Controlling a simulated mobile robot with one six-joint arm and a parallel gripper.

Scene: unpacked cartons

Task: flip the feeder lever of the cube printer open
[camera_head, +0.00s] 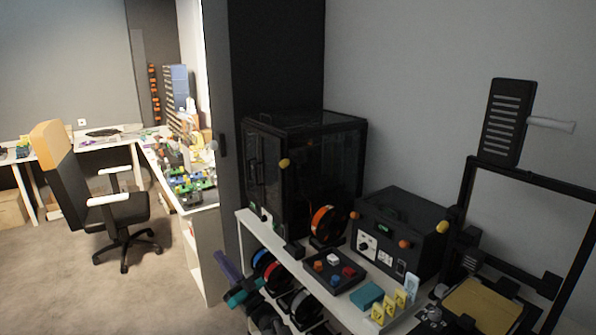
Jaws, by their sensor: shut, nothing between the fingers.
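A black cube-shaped enclosed printer (340,150) with dark clear panels stands on the white shelf unit, against the wall. A small yellow knob (284,163) shows at its front; I cannot tell for sure whether it is the feeder lever's tip, or the lever's position. A lower black box (425,215) with a control panel stands to its right. It has orange knobs and a yellow knob (442,227) on its side. My gripper is not seen in this view.
An orange spool (325,222), a dark tray (335,277) with coloured buttons, a teal box (368,296) and yellow cards (389,305) crowd the shelf. An open-frame printer (530,181) stands right. Purple and teal items (240,296) stick out left.

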